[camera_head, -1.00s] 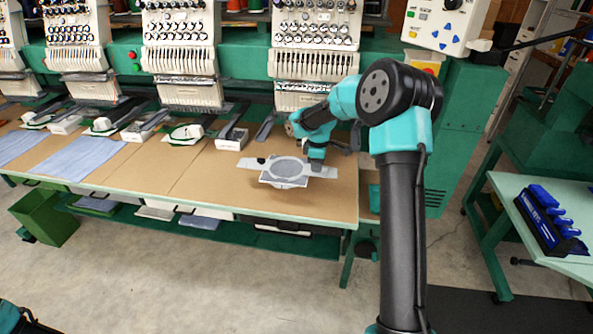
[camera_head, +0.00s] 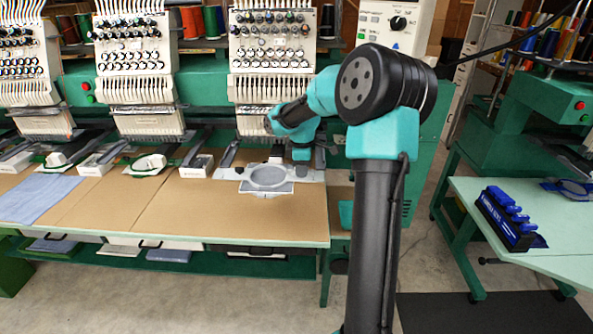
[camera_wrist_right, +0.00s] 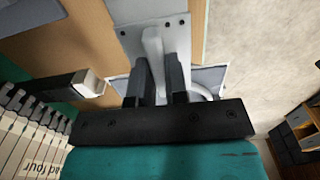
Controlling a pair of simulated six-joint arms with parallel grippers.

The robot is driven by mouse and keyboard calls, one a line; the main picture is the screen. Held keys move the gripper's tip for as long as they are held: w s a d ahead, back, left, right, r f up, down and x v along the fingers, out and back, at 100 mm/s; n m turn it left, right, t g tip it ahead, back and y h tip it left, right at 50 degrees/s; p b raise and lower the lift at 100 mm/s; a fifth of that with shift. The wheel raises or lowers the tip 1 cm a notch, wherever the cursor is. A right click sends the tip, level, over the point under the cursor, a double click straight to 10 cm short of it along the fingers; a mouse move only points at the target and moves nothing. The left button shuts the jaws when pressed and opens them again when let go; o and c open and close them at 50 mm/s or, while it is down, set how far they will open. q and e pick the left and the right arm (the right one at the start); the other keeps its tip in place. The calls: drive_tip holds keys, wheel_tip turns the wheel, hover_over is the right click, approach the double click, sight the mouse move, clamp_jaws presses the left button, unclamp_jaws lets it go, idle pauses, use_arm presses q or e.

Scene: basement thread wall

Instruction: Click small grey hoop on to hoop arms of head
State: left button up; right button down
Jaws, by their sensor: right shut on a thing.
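The small grey hoop (camera_head: 268,189) is a round ring with grey material in it and flat pale side plates. It is under the front of the rightmost machine head (camera_head: 272,95), over the tan table. My right gripper (camera_head: 302,158) is at the hoop's right side plate. In the right wrist view its two dark fingers (camera_wrist_right: 161,85) are shut on a pale raised bar of the hoop, and part of the ring (camera_wrist_right: 207,92) shows behind them. The head's hoop arms are not clearly visible; I cannot tell whether the hoop touches them. My left gripper is out of view.
White boxes (camera_head: 197,167) and other hoops (camera_head: 149,164) stand along the table to the left. Blue cloth (camera_head: 38,199) lies at far left. The tan table front (camera_head: 220,215) is clear. A side table (camera_head: 560,225) with a blue rack (camera_head: 507,218) is at right.

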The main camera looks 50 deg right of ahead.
drive_tip(key=shift+w+d, duration=0.15)
drive_tip(key=w+d+f, duration=0.2)
drive_tip(key=w+d, duration=0.4)
drive_tip(key=d, duration=0.3)
drive_tip(key=shift+w+d+f, duration=0.3)
drive_tip(key=shift+w+f, duration=0.05)
idle(0.7)
drive_tip(key=shift+f, duration=0.1)
idle(0.4)
drive_tip(key=c, duration=1.1)
unclamp_jaws()
drive_tip(key=shift+o, duration=0.2)
wheel_tip(320, 180, up, 17)
drive_tip(key=shift+r, duration=0.2)
